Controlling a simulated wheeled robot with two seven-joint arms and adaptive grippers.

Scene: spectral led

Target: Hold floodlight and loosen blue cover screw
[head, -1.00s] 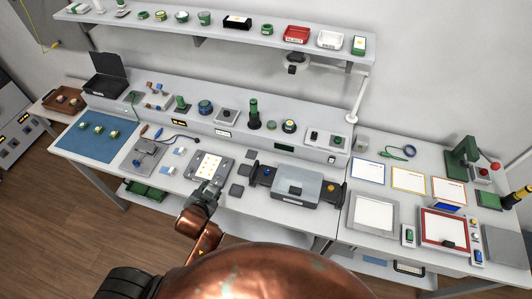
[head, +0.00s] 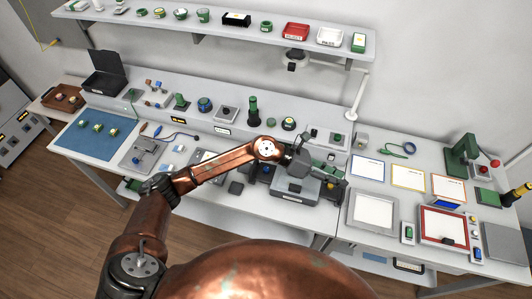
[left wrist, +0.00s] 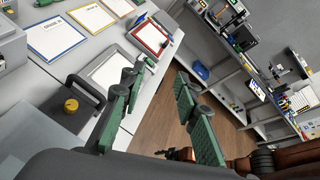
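The floodlight (head: 296,191), a grey box held between dark side brackets, lies on the bench in the middle of the head view. A small blue knob (head: 265,169), perhaps the blue cover screw, shows at its left bracket, partly behind my arm. My left gripper (head: 322,168) is over the right part of the floodlight and hides some of it. In the left wrist view its green-padded fingers (left wrist: 158,100) are spread with nothing between them. A yellow knob (left wrist: 71,105) on the dark right bracket shows beside the fingers there. My right gripper is in neither view.
Flat frames and coloured-edged sheets (head: 373,213) lie to the right of the floodlight. A lit panel (head: 207,167) lies to the left, partly under my arm. A raised rear ledge (head: 224,132) carries several parts. A lamp arm (head: 357,95) stands behind.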

